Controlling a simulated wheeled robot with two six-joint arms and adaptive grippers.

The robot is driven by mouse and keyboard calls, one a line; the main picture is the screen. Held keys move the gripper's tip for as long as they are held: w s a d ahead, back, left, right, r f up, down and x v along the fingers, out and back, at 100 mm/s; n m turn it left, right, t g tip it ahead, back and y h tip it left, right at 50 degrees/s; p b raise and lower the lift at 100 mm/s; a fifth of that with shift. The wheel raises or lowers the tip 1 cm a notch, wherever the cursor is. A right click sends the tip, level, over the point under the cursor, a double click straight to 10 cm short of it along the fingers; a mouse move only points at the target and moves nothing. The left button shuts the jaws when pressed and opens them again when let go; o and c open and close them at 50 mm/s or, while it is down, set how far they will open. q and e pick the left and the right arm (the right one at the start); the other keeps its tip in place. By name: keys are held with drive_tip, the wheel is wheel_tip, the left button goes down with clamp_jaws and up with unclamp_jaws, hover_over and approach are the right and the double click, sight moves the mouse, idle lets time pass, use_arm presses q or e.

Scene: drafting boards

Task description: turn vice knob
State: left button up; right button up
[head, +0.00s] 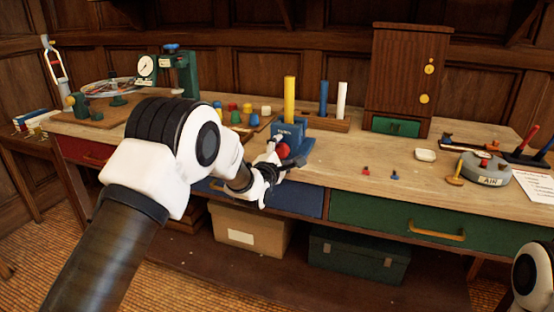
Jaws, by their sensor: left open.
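The blue vice (299,144) sits at the front edge of the wooden workbench, left of centre. Its red knob (283,150) faces the front and is partly hidden by my left gripper (277,155). My left arm comes in from the lower left, and the gripper is at the knob with its open fingers close to it. I cannot tell whether the fingers touch the knob. Part of my right arm shows at the lower right edge, but its gripper is out of the picture.
A yellow cylinder (290,98) and a rack (318,121) with blue and white cylinders stand behind the vice. A wooden cabinet (409,75) is at the back. Coloured pegs lie left. The bench (350,168) right of the vice is mostly clear. A green drawer (390,213) is below.

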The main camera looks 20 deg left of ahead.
use_arm(q)
drive_tip(key=s, duration=1.1)
drive_tip(key=shift+s+a, duration=0.15)
drive_tip(key=shift+a, duration=0.05)
drive_tip(key=shift+f, duration=0.1)
